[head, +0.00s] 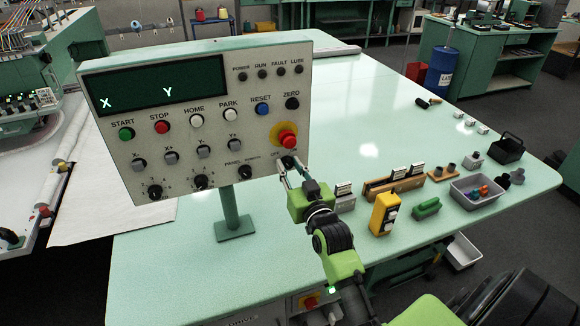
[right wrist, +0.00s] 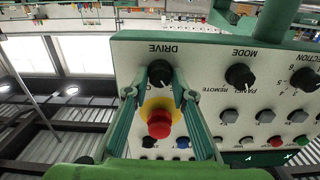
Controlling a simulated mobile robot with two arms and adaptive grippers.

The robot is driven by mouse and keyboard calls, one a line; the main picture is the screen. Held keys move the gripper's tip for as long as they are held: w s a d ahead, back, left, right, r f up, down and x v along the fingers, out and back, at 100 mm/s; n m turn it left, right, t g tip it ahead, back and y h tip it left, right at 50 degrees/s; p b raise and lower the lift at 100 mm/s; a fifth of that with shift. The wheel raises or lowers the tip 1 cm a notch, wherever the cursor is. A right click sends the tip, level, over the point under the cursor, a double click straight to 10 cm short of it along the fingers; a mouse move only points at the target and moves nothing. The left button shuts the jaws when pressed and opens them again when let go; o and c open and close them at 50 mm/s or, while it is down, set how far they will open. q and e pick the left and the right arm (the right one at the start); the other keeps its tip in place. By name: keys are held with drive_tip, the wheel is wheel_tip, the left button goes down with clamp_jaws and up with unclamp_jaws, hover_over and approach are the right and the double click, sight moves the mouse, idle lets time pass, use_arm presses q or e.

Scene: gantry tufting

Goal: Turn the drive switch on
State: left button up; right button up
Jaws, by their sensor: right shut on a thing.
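The drive switch (right wrist: 160,72) is a black rotary knob under the label DRIVE, which appears upside down in the right wrist view. In the head view the drive switch (head: 289,161) is at the lower right corner of the white control panel (head: 235,130), below the red emergency button (head: 287,137) on its yellow disc. My right gripper (head: 291,171) reaches up to it from below. In the right wrist view its fingers (right wrist: 159,90) are shut on the knob, one on each side. I cannot tell which way the knob points. My left gripper is not in view.
The panel stands on a green post (head: 231,212) on the pale green table (head: 380,130). The mode knob (right wrist: 240,76) sits beside the drive switch. A yellow device (head: 384,213), a grey tray (head: 478,192) and small tools lie right of my arm. The table's back is mostly clear.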

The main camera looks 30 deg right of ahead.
drive_tip(key=m+p, duration=0.1)
drive_tip(key=m, duration=0.1)
drive_tip(key=shift+r+m, duration=0.15)
drive_tip(key=shift+m, duration=0.15)
drive_tip(key=m+p, duration=0.2)
drive_tip(key=m, duration=0.1)
drive_tip(key=shift+d+m, duration=0.1)
drive_tip(key=shift+m, duration=0.2)
drive_tip(key=m+p, duration=0.1)
drive_tip(key=m, duration=0.2)
drive_tip(key=shift+m, duration=0.3)
drive_tip(key=shift+f+m+p, duration=0.2)
drive_tip(key=shift+m+p, duration=0.15)
drive_tip(key=shift+m, duration=1.45)
drive_tip(key=o, duration=1.1)
drive_tip(key=shift+s, duration=0.1)
drive_tip(key=v, duration=1.1)
drive_tip(key=shift+s, duration=0.4)
